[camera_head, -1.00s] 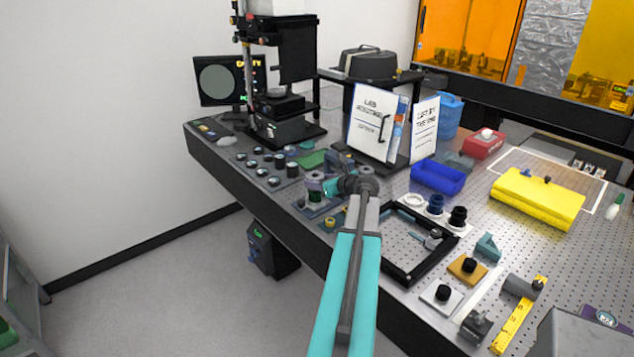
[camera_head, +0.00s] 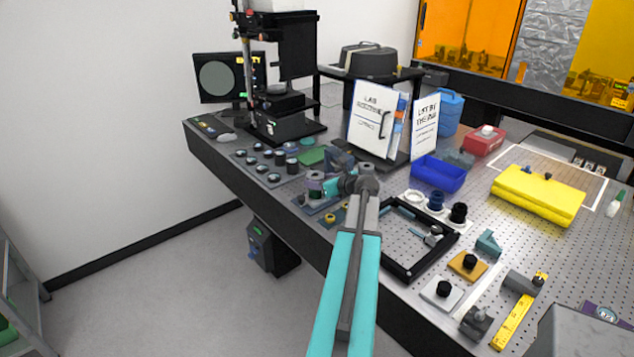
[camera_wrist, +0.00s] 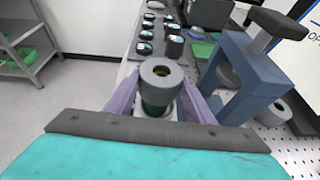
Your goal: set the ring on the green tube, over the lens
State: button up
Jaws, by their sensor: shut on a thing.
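The grey ring (camera_wrist: 162,75) is at the top of the green tube (camera_wrist: 156,109) in the wrist view, roughly in line with it. My gripper (camera_wrist: 160,98) is shut on the ring, with a purple finger on each side. I cannot tell whether the ring rests fully on the tube or is slightly above it. The ring's hole is dark with a brownish inside, and the lens cannot be made out. In the head view the ring (camera_head: 315,176) is small, beside my gripper (camera_head: 324,187) near the table's left edge.
A blue-grey clamp-like frame (camera_wrist: 245,75) stands close on the right in the wrist view. Several dark round pieces (camera_head: 268,165) stand behind. A black square frame (camera_head: 408,270) lies to the right, with a blue bin (camera_head: 438,176) beyond it.

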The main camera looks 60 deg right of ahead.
jog(key=o, duration=1.1)
jog(key=b+v, duration=0.3)
jog(key=v, duration=1)
jog(key=shift+s+a+r, duration=0.15)
jog(key=shift+s+r, duration=0.05)
jog(key=shift+s, duration=0.15)
